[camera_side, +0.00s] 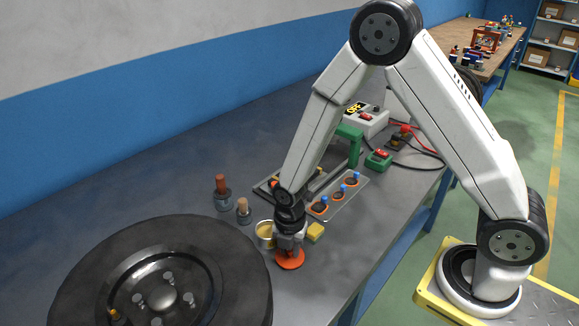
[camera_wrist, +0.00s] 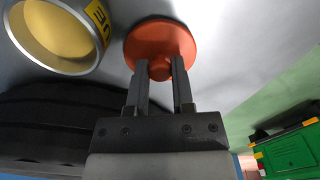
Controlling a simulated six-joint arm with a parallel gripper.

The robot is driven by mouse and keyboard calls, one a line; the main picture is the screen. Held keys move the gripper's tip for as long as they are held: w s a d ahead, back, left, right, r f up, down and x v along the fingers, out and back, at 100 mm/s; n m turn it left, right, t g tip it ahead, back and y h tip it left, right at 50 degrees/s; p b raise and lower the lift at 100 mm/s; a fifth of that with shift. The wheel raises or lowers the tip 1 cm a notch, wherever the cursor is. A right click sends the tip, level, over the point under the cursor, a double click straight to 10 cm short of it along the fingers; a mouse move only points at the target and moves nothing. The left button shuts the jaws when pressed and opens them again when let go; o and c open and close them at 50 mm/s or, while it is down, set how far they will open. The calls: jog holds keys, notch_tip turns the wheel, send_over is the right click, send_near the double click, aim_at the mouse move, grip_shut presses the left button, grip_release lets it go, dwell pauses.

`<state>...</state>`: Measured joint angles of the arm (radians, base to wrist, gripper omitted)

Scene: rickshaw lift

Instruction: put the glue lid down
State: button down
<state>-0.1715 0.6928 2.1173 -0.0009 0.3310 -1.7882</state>
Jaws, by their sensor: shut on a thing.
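The glue lid is an orange-red disc with a small knob (camera_side: 291,262). It also shows in the wrist view (camera_wrist: 160,35). My gripper (camera_side: 289,247) is shut on the lid's knob, and it shows in the wrist view with a finger on each side of the knob (camera_wrist: 160,78). The lid is at or just above the bench top; I cannot tell whether it touches. The open glue tin (camera_side: 265,236) stands beside it, to the left, with yellowish glue inside; its yellow label shows in the wrist view (camera_wrist: 98,20).
A large black wheel (camera_side: 90,270) lies at the front left. Two jars with brown handles (camera_side: 222,195) stand behind the tin. A yellow block (camera_side: 316,231) and a tray of orange and blue parts (camera_side: 338,195) are close right of my gripper. The grey bench (camera_side: 325,275) is bare toward its front right edge.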

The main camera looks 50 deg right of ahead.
jog(key=shift+f, duration=0.15)
jog(key=shift+c, duration=2.4)
grip_release()
notch_tip(320, 180, up, 12)
jog(key=shift+r, duration=0.2)
